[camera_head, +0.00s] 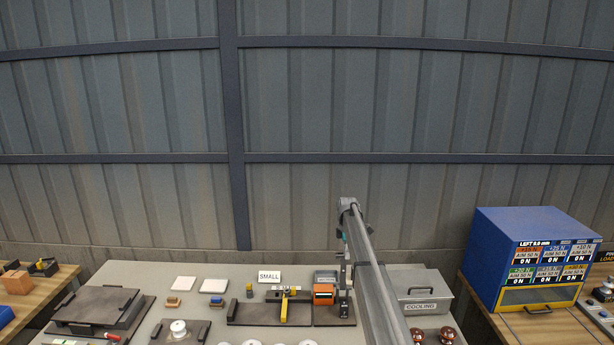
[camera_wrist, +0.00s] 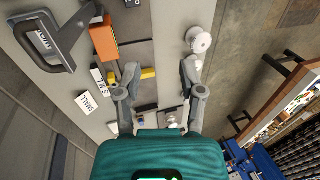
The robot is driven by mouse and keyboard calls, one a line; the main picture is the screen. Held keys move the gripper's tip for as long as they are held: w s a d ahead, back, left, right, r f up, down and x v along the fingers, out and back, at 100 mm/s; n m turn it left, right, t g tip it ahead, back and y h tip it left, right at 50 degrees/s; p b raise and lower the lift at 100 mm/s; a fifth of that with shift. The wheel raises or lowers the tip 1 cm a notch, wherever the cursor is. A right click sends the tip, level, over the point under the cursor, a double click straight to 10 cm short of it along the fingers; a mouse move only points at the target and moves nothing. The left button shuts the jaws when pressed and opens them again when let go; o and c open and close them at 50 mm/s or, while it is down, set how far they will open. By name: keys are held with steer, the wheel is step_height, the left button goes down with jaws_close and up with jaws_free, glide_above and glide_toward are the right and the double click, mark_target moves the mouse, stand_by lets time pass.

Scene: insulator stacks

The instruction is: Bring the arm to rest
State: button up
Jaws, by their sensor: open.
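My arm (camera_head: 374,275) reaches out over the grey table from the lower right in the head view, its far joint raised above the table. My gripper (camera_wrist: 161,76) shows in the wrist view with its two fingers spread apart and nothing between them. The fingers hang above the table, with a gap down to its surface. In the head view the gripper is largely hidden by the arm.
An orange block (camera_head: 323,293), a yellow-handled fixture (camera_head: 284,305) and a "SMALL" sign (camera_head: 269,277) stand near the arm. A grey "COOLING" box (camera_head: 421,291) is to its right. Brown insulators (camera_head: 447,334) sit in front. A blue cabinet (camera_head: 533,262) stands on the right bench.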

steer(key=s+f+m+t+b, duration=0.1)
steer(key=s+f+m+b, duration=0.4)
steer(key=s, duration=1.2)
steer(key=s+d+f+m+t+b, duration=0.1)
steer(key=s+f+m+b, duration=0.4)
steer(key=s, duration=1.2)
steer(key=s+f+m+t+b, duration=0.1)
steer(key=s+f+m+b, duration=0.3)
steer(key=s, duration=1.3)
steer(key=f+m, duration=0.1)
steer(key=m, duration=0.3)
steer(key=shift+s+d+f+b, duration=0.2)
steer(key=shift+s+b, duration=0.05)
steer(key=shift+b, duration=0.15)
